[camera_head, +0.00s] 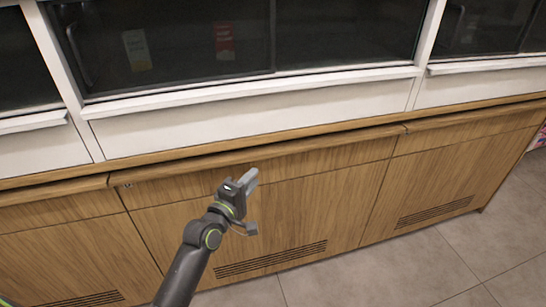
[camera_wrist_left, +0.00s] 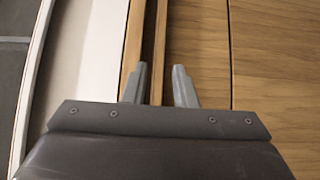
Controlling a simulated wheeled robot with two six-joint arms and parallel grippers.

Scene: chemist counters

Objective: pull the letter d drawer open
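A wooden drawer front (camera_head: 330,161) with a long lip along its top edge (camera_head: 300,146) is in the middle of the counter in the head view. It looks shut, and I see no letter on it. My left gripper (camera_head: 252,178) is in front of this drawer front, below the lip. In the left wrist view, the two fingers of my left gripper (camera_wrist_left: 160,76) stand apart with nothing held between them. The wooden lip (camera_wrist_left: 161,35) runs up the picture between the finger lines; I cannot tell whether they touch it. My right gripper is not in view.
White panels (camera_head: 250,117) and dark glass cases (camera_head: 180,40) stand above the wooden counter. More wooden fronts lie to the left (camera_head: 60,210) and right (camera_head: 470,138). Vented panels (camera_head: 270,258) are below. The tiled floor (camera_head: 400,270) in front is clear.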

